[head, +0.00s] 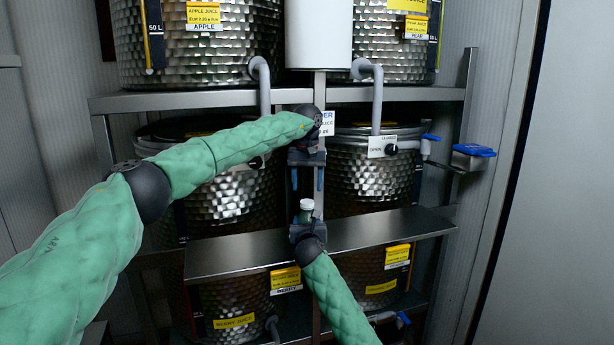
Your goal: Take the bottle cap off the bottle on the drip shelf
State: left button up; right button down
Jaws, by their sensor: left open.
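A small bottle (306,216) with a pale cap (307,204) stands upright at the drip shelf (385,229), near the middle of the head view. My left gripper (307,181) points down from above, its two blue fingers apart and empty. The cap is just below the gap between them, not touching as far as I can see. My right gripper (306,229) comes up from below at the bottle's lower part. Its fingers are mostly hidden, so its hold on the bottle is unclear.
Dimpled steel juice tanks (372,185) stand behind and above the shelf. Grey pipes (377,95) come down from the upper tanks. A metal upright (319,100) runs behind my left gripper.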

aim_at(307, 201)
pick_arm(q)
notch_tip(307, 201, down, 5)
jog(key=shift+f, duration=0.1)
dwell(0.3)
jog(key=c, duration=1)
jog(key=shift+c, duration=0.2)
